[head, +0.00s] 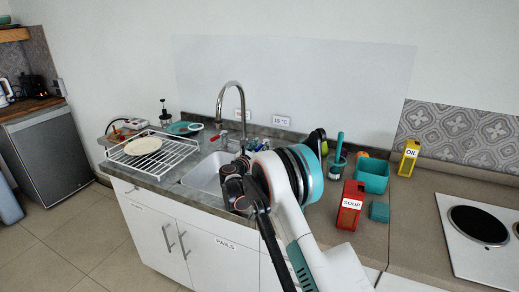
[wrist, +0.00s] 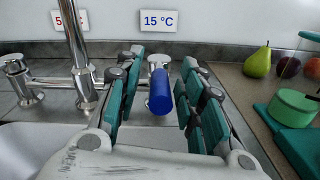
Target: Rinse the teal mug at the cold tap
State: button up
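The cold tap's blue handle (wrist: 160,92) shows in the wrist view below a blue "15 °C" label (wrist: 159,21). My gripper (wrist: 164,62) is open, with one teal-padded finger on each side of the handle and gaps between. In the head view my gripper (head: 236,182) is over the sink's right side, partly hidden by my arm. The chrome spout (head: 219,101) arches over the white sink (head: 203,172). I see no water running. I cannot pick out the teal mug with certainty; part of the sink is hidden.
A red-labelled tap (wrist: 18,68) stands left of the spout in the wrist view. A green pot (wrist: 293,107) and a pear (wrist: 258,62) are to the right. In the head view, a dish rack (head: 170,160) is left of the sink; a soup box (head: 350,204) stands right.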

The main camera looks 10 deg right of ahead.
grip_shut()
jog(key=shift+s+d+n+t+y, duration=0.3)
jog(key=shift+d+n+t+y, duration=0.25)
jog(key=shift+n+t+y, duration=0.35)
jog(key=shift+s+d+n+y, duration=0.15)
jog(key=shift+n+y, duration=0.25)
jog(key=shift+y, duration=0.6)
grip_release()
